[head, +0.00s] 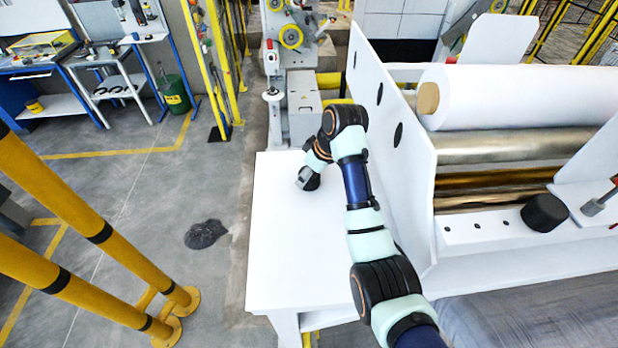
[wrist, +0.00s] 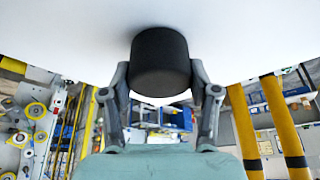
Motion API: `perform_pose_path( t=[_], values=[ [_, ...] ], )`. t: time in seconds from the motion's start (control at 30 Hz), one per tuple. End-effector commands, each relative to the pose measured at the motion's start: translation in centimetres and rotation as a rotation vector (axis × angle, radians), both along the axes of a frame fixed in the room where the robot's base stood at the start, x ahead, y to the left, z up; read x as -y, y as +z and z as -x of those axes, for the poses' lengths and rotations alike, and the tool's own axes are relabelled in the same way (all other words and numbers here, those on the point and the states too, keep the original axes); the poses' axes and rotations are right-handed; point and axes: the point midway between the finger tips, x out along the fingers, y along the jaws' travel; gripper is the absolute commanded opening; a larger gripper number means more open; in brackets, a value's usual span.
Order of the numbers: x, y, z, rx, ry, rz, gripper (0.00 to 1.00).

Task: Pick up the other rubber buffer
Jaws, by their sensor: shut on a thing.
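A black cylindrical rubber buffer (wrist: 160,58) shows in the wrist view, against the white table top. My gripper (wrist: 160,78) has one grey finger on each side of it and is shut on it. In the head view my gripper (head: 304,179) is low over the back left part of the white table (head: 290,255); the held buffer is hard to make out there. Another black rubber buffer (head: 545,213) stands on the white ledge of the machine at the right, apart from my gripper.
A tall white side plate (head: 395,150) rises along the table's right side. A white roll (head: 520,95) and metal rollers lie beyond it. The front of the table is clear. Yellow posts (head: 100,235) stand left.

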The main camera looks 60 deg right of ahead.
Motion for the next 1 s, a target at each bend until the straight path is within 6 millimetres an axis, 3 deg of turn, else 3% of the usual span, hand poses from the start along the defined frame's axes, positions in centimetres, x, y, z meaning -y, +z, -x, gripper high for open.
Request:
perform_pose_path(
  t=[0.33,0.47,0.7,1.0],
  values=[
    [0.1,0.7,-0.1,0.002,0.000,0.004,0.20],
    [0.1,3.0,-0.1,0.004,-0.001,0.006,0.20],
    [0.0,9.0,0.0,0.003,0.000,0.003,0.20],
    [0.0,10.1,0.0,0.000,0.000,0.000,0.20]
  ],
)
